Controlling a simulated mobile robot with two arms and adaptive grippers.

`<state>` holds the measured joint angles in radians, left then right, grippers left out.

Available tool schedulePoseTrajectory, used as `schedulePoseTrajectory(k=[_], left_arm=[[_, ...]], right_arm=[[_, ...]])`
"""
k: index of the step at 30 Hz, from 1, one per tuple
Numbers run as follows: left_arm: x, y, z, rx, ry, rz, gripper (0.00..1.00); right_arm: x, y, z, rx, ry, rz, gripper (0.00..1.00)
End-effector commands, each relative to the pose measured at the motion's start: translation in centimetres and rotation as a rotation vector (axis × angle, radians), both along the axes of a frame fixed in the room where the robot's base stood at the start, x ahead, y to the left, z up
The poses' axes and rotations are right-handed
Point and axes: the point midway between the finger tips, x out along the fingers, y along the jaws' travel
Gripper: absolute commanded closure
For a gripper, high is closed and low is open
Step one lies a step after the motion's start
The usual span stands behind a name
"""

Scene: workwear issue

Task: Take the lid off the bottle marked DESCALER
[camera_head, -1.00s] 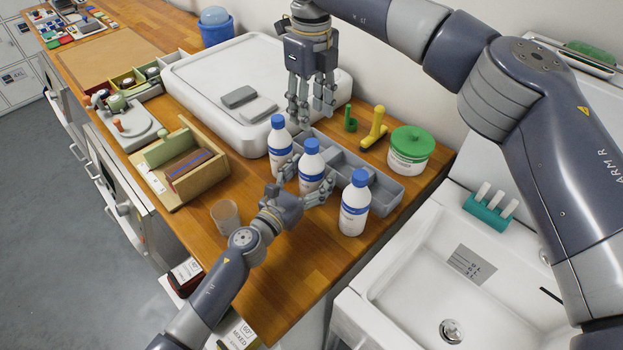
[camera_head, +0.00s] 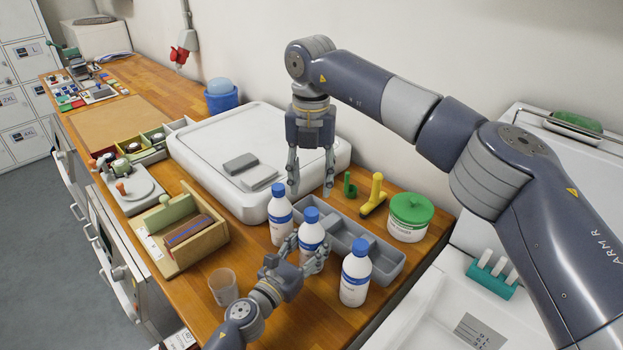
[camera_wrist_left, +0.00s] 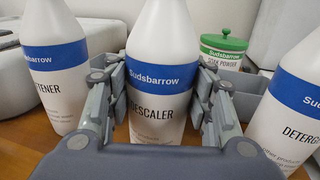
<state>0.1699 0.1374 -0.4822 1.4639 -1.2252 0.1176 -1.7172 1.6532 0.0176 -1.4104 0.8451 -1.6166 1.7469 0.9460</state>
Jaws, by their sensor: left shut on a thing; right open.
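The DESCALER bottle (camera_head: 312,232) is the middle one of three white bottles with blue lids; its label reads DESCALER in the left wrist view (camera_wrist_left: 160,103). It stands upright with its blue lid (camera_head: 311,214) on. My left gripper (camera_head: 309,262) is shut around its body, one finger on each side. In the left wrist view the lid is out of the picture. My right gripper (camera_head: 311,191) points down, open and empty, above and slightly behind the lid, apart from it.
A bottle ending in "TENER" (camera_head: 281,226) stands close left, a "DETERG" bottle (camera_head: 355,280) close right. Behind are a grey divided tray (camera_head: 384,262), a green-lidded tub (camera_head: 408,222) and a yellow tool (camera_head: 375,196). A clear cup (camera_head: 223,287) stands at front left.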

Motion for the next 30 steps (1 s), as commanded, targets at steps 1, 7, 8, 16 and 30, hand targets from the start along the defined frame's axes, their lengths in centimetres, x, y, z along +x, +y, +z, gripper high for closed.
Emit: schedulePoseTrajectory(k=[1,7,8,16,30], left_arm=[[0.0,0.0,0.0,0.000,0.000,0.001,1.00],[0.0,0.0,0.0,0.000,0.000,0.001,1.00],[0.0,0.0,0.0,0.000,0.000,0.001,1.00],[0.0,0.0,0.0,0.000,-0.001,0.001,1.00],[0.0,0.0,0.0,-0.001,-0.001,0.001,1.00]], right_arm=[[0.0,0.0,0.0,0.000,0.001,-0.086,0.58],[0.0,0.0,0.0,0.000,0.001,-0.471,0.58],[0.0,0.0,0.0,0.000,0.001,-0.527,0.58],[0.0,0.0,0.0,-0.001,0.001,-0.930,0.58],[0.0,-0.1,-3.5,-0.003,0.002,-1.065,0.58]])
